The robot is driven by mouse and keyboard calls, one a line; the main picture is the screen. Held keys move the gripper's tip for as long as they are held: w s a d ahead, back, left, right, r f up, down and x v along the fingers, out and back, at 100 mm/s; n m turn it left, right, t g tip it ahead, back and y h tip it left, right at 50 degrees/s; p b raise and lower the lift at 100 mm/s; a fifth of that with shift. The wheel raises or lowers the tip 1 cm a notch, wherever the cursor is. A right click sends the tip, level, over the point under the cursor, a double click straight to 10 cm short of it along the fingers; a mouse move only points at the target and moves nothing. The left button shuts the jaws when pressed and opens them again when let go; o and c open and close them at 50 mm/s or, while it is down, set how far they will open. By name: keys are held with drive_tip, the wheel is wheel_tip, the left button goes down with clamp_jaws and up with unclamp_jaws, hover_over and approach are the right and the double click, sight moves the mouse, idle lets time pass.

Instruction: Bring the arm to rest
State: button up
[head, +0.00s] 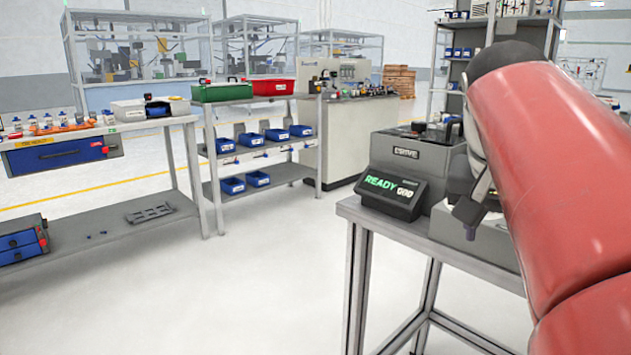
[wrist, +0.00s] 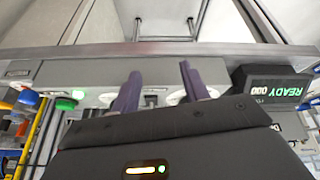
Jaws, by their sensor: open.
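My red arm (head: 555,170) fills the right side of the head view. My gripper (head: 467,222) hangs low over the grey bench at the right, beside the machine with the READY display (head: 393,190). In the wrist view my gripper (wrist: 162,87) has its two purple-grey fingers apart, with nothing seen between them. The fingers are in front of a light grey panel (wrist: 65,72) with a lit green button. I cannot tell whether they touch it. My arm hides part of the bench and the machine.
The bench top (head: 440,245) has a metal edge close to the gripper. A shelf (head: 255,175) with blue bins and a workbench (head: 90,130) stand at the left. Coloured caps (wrist: 27,98) show at the wrist view's left. The floor (head: 230,290) between is clear.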

drive_tip(key=s+a+f+n+t+y, duration=0.1)
drive_tip(key=s+a+f+n, duration=0.2)
drive_tip(key=f, duration=0.8)
drive_tip(key=s+a+f+n+t+y, duration=0.1)
drive_tip(key=s+a+f+n, duration=0.3)
drive_tip(key=f, duration=0.7)
drive_tip(key=s+a+y, duration=0.1)
drive_tip(key=s+a, duration=0.1)
drive_tip(key=a, duration=0.1)
drive_tip(key=shift+f+y, duration=0.25)
drive_tip(key=shift+y, duration=0.05)
drive_tip(key=shift+s+a, duration=0.1)
drive_tip(key=shift+c, duration=0.9)
